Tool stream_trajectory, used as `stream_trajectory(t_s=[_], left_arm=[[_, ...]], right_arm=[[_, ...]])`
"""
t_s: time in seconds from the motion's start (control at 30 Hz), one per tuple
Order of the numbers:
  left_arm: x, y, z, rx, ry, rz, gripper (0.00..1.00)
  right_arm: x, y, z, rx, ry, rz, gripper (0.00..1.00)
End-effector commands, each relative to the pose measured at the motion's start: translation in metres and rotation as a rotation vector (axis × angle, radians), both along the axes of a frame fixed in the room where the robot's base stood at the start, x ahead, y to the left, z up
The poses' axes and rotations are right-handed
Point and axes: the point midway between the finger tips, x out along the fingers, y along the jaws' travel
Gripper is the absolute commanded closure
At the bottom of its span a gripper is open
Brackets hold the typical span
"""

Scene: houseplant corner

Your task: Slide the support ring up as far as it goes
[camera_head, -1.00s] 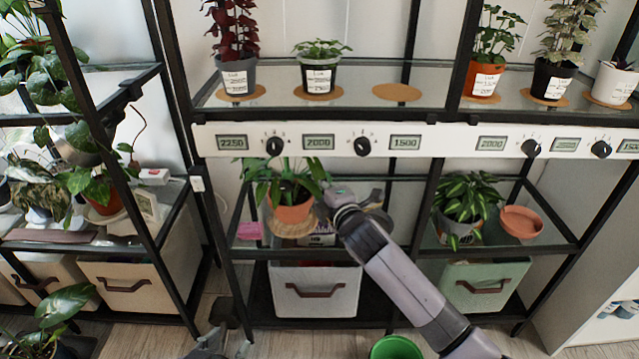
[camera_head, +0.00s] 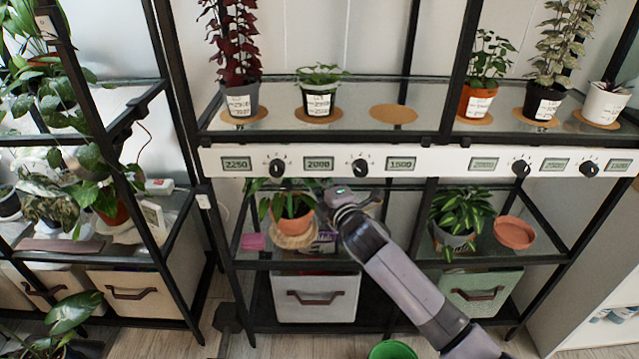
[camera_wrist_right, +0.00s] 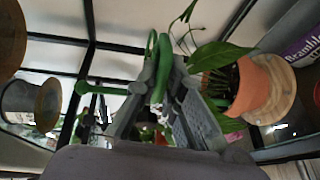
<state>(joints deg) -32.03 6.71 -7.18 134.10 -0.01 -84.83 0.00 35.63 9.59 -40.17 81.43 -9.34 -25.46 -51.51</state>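My right gripper (camera_head: 328,192) is beside the potted plant under the white control panel. In the right wrist view, its fingertips (camera_wrist_right: 165,78) close around a green part, which looks like the support ring (camera_wrist_right: 157,65). The fingers hide part of it. The plant's orange-brown pot (camera_head: 292,220) stands on a round saucer on the lower glass shelf. The pot also shows in the right wrist view (camera_wrist_right: 250,85), with leaves hanging near the fingers. The ring cannot be made out in the head view. I cannot make out my left gripper.
The white panel (camera_head: 430,160) with dials and displays runs just above the gripper. Black shelf posts (camera_head: 415,215) stand close by. Another plant (camera_head: 458,212) and an empty terracotta dish (camera_head: 513,232) are on the right. A green bucket (camera_head: 393,350) is below.

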Motion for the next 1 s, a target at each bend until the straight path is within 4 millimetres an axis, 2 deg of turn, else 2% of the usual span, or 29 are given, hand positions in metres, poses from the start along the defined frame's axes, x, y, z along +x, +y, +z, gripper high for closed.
stream_trajectory(t_s=[0.27,0.63,0.77,1.0], left_arm=[[0.0,0.0,0.0,0.0,-0.001,0.0,0.6],[0.001,-0.001,0.001,-0.003,-0.004,-0.001,0.6],[0.001,-0.001,0.001,-0.001,-0.003,0.0,0.6],[0.001,-0.001,0.0,-0.001,-0.003,0.0,0.6]], right_arm=[[0.0,0.0,0.0,-0.001,0.001,0.0,0.71],[-0.004,-0.002,0.0,-0.001,0.0,0.0,0.71],[-0.015,-0.007,0.001,-0.002,0.0,0.0,0.71],[-0.055,-0.024,0.005,-0.002,0.0,0.0,0.71]])
